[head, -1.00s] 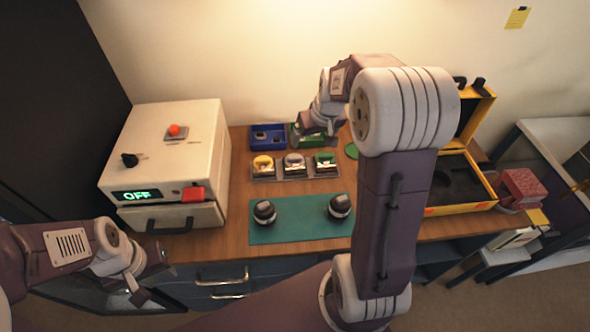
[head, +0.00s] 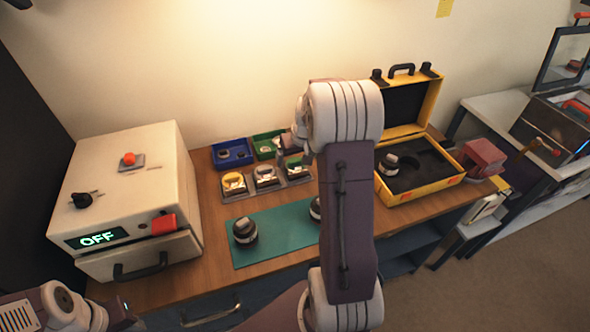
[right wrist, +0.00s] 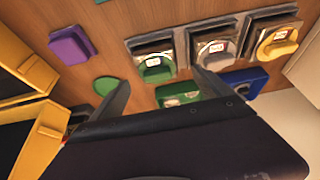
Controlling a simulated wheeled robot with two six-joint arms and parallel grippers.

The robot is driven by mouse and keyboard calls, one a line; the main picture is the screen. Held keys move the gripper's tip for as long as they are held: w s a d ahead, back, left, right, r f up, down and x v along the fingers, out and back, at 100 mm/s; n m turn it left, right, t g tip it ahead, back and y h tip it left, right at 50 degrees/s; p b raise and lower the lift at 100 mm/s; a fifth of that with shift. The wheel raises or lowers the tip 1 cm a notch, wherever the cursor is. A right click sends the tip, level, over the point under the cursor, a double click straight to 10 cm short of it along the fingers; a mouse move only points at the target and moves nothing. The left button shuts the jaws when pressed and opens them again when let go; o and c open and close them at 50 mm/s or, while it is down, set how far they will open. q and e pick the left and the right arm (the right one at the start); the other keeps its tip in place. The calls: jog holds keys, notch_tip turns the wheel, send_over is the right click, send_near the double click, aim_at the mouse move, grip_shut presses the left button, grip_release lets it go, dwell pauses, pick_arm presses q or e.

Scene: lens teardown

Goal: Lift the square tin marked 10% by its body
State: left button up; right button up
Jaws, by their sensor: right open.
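Three squarish metallic tins stand in a row of holders, with a yellow tab (head: 233,183), a grey tab (head: 265,175) and a green tab (head: 297,168). In the right wrist view the same row shows green (right wrist: 153,68), grey (right wrist: 214,55) and yellow (right wrist: 277,42). Their small red-and-white labels are too small to read, so I cannot tell which says 10%. My right gripper (right wrist: 165,93) is open and empty, its fingers apart near the green and grey tins. My left gripper (head: 124,312) is barely visible at the lower left.
A blue bin (head: 231,153) and a green bin (head: 268,143) stand behind the row. A purple square piece (right wrist: 73,45) lies beside it. Dark lenses (head: 245,231) stand on a teal mat (head: 275,245). An open yellow case (head: 437,188) is at right; a white box machine (head: 120,190) is at left.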

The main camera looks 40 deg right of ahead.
aim_at(297, 163)
jog(key=x, duration=0.5)
jog(key=shift+s+d+f, duration=0.15)
jog(key=shift+s+d, duration=0.05)
jog(key=shift+s, duration=0.1)
jog(key=c, duration=1.5)
jog(key=shift+o, duration=0.2)
jog(key=r, duration=0.4)
jog(key=shift+s+d+r, duration=0.1)
jog(key=shift+d+r, duration=0.25)
jog(key=shift+r, duration=0.05)
jog(key=s+d+r, duration=0.4)
jog(key=d+r, duration=0.2)
jog(key=d, duration=0.4)
jog(key=shift+s+r, duration=0.2)
